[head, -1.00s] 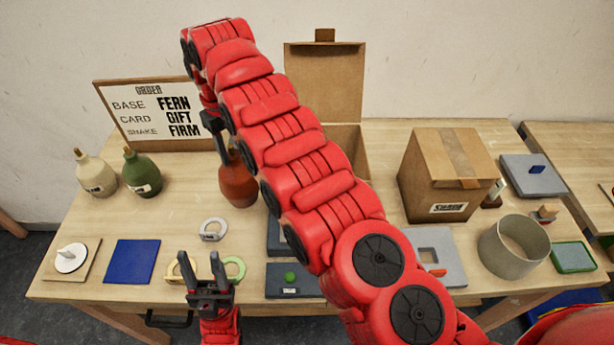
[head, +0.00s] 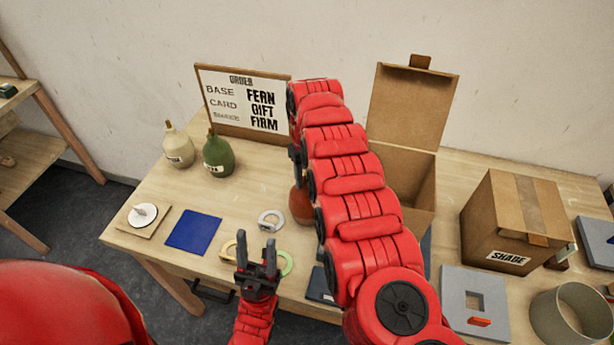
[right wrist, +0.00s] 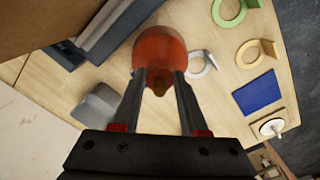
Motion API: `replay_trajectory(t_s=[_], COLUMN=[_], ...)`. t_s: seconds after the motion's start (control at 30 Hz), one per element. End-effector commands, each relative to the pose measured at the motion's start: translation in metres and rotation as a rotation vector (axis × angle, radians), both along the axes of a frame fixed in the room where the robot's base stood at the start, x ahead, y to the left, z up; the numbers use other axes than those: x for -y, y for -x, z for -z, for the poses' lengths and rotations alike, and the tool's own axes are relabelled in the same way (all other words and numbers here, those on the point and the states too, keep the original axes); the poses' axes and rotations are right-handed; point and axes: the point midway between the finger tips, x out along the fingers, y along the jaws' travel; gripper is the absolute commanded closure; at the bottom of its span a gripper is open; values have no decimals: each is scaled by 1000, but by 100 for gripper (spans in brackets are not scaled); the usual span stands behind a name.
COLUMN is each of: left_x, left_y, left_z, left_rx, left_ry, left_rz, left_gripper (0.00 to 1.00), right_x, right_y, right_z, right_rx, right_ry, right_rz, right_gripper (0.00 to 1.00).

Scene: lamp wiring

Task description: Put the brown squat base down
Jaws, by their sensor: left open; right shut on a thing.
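The brown squat base (head: 301,205) is a red-brown rounded bottle shape with a thin neck. In the head view my right arm covers much of it. In the right wrist view the base (right wrist: 160,48) sits between the fingers of my right gripper (right wrist: 160,80), which is shut on its neck. I cannot tell whether its bottom touches the table (head: 190,275). My left gripper (head: 257,252) is open and empty, fingers up, near the table's front edge.
A cream bottle (head: 178,147) and a green bottle (head: 217,157) stand left of the base. A grey ring (head: 271,219), a blue mat (head: 193,231) and an order sign (head: 243,103) are near. An open box (head: 408,180) and a closed carton (head: 515,220) stand right.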

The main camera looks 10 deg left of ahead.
Motion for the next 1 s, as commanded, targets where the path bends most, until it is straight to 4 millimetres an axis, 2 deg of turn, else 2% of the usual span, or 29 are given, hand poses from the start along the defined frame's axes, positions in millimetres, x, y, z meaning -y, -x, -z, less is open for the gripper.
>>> replay_trajectory(t_s=[0.13,0.47,0.5,0.63,1.0], left_x=[0,0,0,0,0], left_y=[0,0,0,0,0], left_z=[-6,-3,-4,-4,-3], left_rx=[0,0,0,0,0], left_ry=[0,0,0,0,0], left_rz=[0,0,0,0,0], left_gripper=[50,50,50,50,50], right_x=[0,0,0,0,0], right_y=[1,0,0,0,0], right_z=[11,14,14,14,10], right_rx=[-1,0,0,-1,-1], right_ry=[0,-1,-1,-1,-1], right_rz=[0,0,0,0,0], right_gripper=[100,100,50,27,27])
